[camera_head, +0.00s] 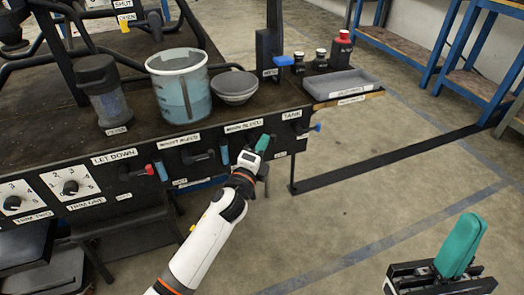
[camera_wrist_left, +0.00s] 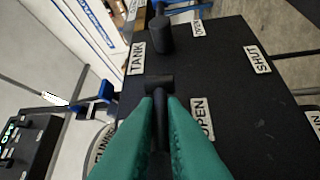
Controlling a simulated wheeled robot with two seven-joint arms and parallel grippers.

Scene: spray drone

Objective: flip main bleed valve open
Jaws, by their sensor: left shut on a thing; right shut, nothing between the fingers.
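The main bleed valve sits on the bench's front panel below the MAIN BLEED label (camera_head: 243,126). My left gripper (camera_head: 263,143) is at this valve, its green fingers closed on the valve's black handle (camera_wrist_left: 159,84) in the left wrist view. The fingers cover much of the handle and its tip. In that view an OPEN label (camera_wrist_left: 199,118) lies right beside the fingers and a SHUT label (camera_wrist_left: 257,58) lies further right. My right gripper (camera_head: 463,240) is shut and empty over the floor at the lower right, away from the bench.
The tank valve, with a blue handle (camera_head: 315,127), is just right of my left gripper. The boost bleed valve (camera_head: 198,156) and a red-tipped let down valve (camera_head: 140,172) are to the left. A bucket (camera_head: 180,85), bowl (camera_head: 234,86) and grey tray (camera_head: 341,84) stand above.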

